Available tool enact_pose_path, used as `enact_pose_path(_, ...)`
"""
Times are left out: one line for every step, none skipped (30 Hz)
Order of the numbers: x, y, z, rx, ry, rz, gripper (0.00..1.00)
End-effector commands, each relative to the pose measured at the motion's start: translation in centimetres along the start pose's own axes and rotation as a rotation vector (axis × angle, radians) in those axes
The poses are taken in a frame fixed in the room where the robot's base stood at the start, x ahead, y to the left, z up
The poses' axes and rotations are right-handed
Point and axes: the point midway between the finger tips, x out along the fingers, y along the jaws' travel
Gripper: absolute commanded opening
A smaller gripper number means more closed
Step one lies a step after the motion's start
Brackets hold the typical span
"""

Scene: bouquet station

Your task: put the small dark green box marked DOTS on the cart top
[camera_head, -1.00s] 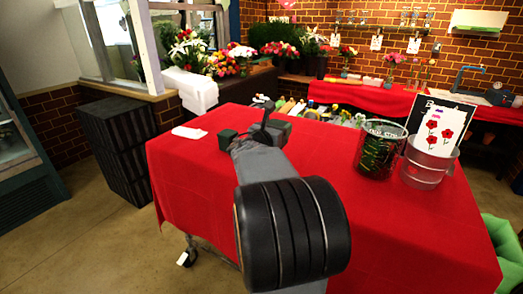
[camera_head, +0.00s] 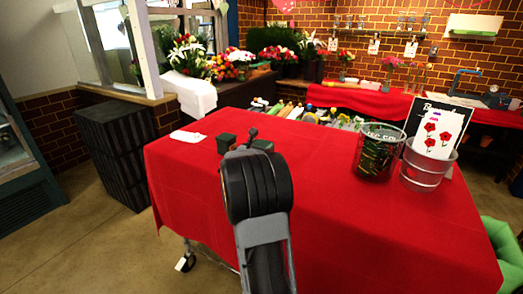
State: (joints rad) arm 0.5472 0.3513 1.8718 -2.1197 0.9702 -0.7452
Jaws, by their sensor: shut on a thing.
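A small dark green box (camera_head: 226,143) shows over the far left part of the cart top (camera_head: 320,180), which is covered by a red cloth. Its marking cannot be read. My gripper (camera_head: 248,141) is dark and small in the view, just right of the box, beyond my arm's thick black joint. It appears shut on the box, but the contact is not clear and my arm hides part of it. I cannot tell whether the box touches the cloth.
A dark green printed bucket (camera_head: 378,155) and a clear bucket with a rose card (camera_head: 427,168) stand at the right. A flat white item (camera_head: 188,136) lies at the left edge. The middle and front of the cloth are clear. A dark cabinet (camera_head: 117,150) stands left.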

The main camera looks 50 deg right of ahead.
Motion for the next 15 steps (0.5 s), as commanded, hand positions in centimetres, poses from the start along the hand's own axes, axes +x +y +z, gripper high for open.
enact_pose_path(0.00, -0.02, -0.54, -0.001, -0.001, 0.000, 0.42)
enact_pose_path(-0.01, -0.02, -0.63, -0.001, -0.002, 0.000, 0.42)
enact_pose_path(-0.01, -0.02, -0.65, 0.000, -0.003, 0.000, 0.42)
enact_pose_path(-0.01, -0.03, -0.61, 0.001, -0.003, 0.000, 0.42)
enact_pose_path(-0.01, -0.03, -0.58, 0.001, -0.003, 0.000, 0.42)
enact_pose_path(-0.01, -0.03, -0.58, 0.001, -0.003, 0.000, 0.42)
enact_pose_path(-0.01, -0.03, -0.58, 0.001, -0.003, 0.000, 0.42)
enact_pose_path(-0.01, -0.03, -0.58, 0.001, -0.003, 0.000, 0.42)
enact_pose_path(-0.01, -0.03, -0.61, 0.001, -0.003, 0.000, 0.42)
enact_pose_path(-0.01, -0.03, -0.67, 0.001, -0.002, 0.000, 0.42)
enact_pose_path(-0.01, -0.03, -0.76, 0.001, -0.002, 0.000, 0.42)
enact_pose_path(-0.01, -0.03, -0.90, 0.001, -0.002, 0.000, 0.42)
enact_pose_path(-0.01, -0.03, -1.00, 0.001, -0.002, 0.000, 0.42)
enact_pose_path(-0.01, -0.03, -1.10, 0.001, -0.002, 0.000, 0.42)
enact_pose_path(-0.01, -0.03, -0.93, 0.001, -0.002, 0.000, 0.72)
